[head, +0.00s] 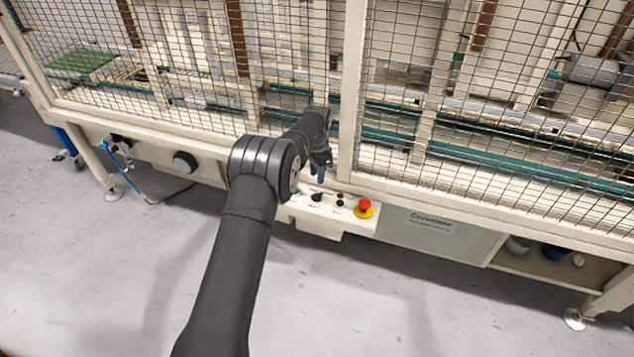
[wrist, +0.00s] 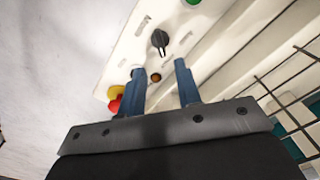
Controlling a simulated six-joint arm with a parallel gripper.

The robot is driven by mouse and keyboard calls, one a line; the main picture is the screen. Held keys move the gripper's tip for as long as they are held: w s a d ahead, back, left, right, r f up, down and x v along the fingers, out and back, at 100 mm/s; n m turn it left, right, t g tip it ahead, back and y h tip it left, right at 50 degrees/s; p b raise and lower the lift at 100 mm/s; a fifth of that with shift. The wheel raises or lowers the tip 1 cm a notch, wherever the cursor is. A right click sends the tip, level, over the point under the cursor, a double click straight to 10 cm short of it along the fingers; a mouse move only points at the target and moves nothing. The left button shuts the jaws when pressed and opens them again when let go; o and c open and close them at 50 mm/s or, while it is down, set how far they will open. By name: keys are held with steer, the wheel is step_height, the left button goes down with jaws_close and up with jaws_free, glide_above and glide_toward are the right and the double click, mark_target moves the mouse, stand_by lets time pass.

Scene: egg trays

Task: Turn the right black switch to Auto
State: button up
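The cream control panel (head: 300,207) is on the front of the machine. In the head view it carries a left black switch (head: 317,198) and a right black switch (head: 340,203), just left of a red stop button (head: 364,206) on a yellow base. My gripper (head: 321,176) is above and behind the switches. In the wrist view its two blue fingers (wrist: 160,68) are apart, with nothing held between them. One black switch (wrist: 160,41) shows beyond the fingertips, probably the left one. The right switch is not clear there and may be behind a finger. Switch settings are too small to read.
In the wrist view a small brown-orange button (wrist: 155,77) shows between the fingers, and a green button (wrist: 193,2) is at the top edge. The red stop button (wrist: 115,104) is beside the left finger. Wire mesh fencing (head: 480,110) rises behind the panel. The floor in front is clear.

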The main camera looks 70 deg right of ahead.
mark_target(317, 193)
steer(key=shift+f, duration=3.8)
steer(key=shift+f, duration=0.3)
